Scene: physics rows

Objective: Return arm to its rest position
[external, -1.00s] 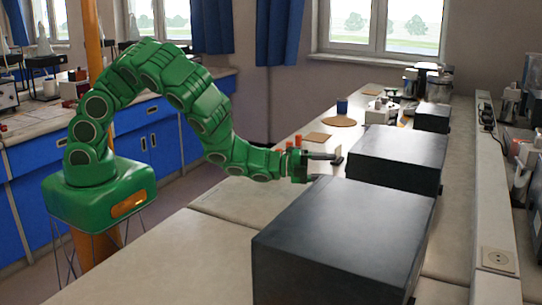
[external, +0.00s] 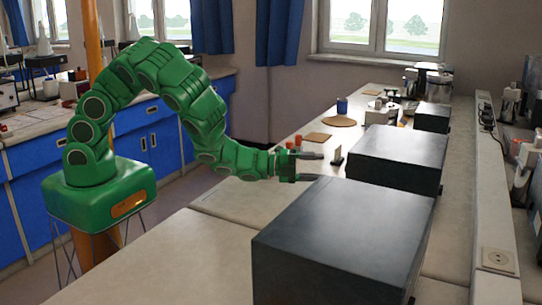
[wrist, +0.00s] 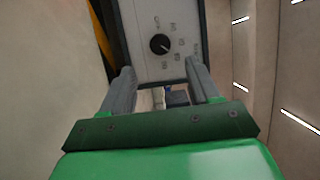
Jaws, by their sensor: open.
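My green arm reaches over the bench in the external view. My gripper (external: 318,166) is open, with its two grey fingers apart and nothing between them. It is above the pale bench top, just left of the dark boxes. In the wrist view my gripper (wrist: 160,80) also shows open, its fingers on either side of a light panel with a black knob (wrist: 160,44). A small pale upright piece (external: 338,156) stands just right of the fingertips in the external view. I cannot tell whether anything touches the fingers.
A large dark box (external: 340,235) stands close in front, with another dark box (external: 398,158) behind it. Small orange objects (external: 298,140), a round brown mat (external: 339,121) and a blue cup (external: 342,105) lie farther back. The near-left bench top (external: 215,250) is clear.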

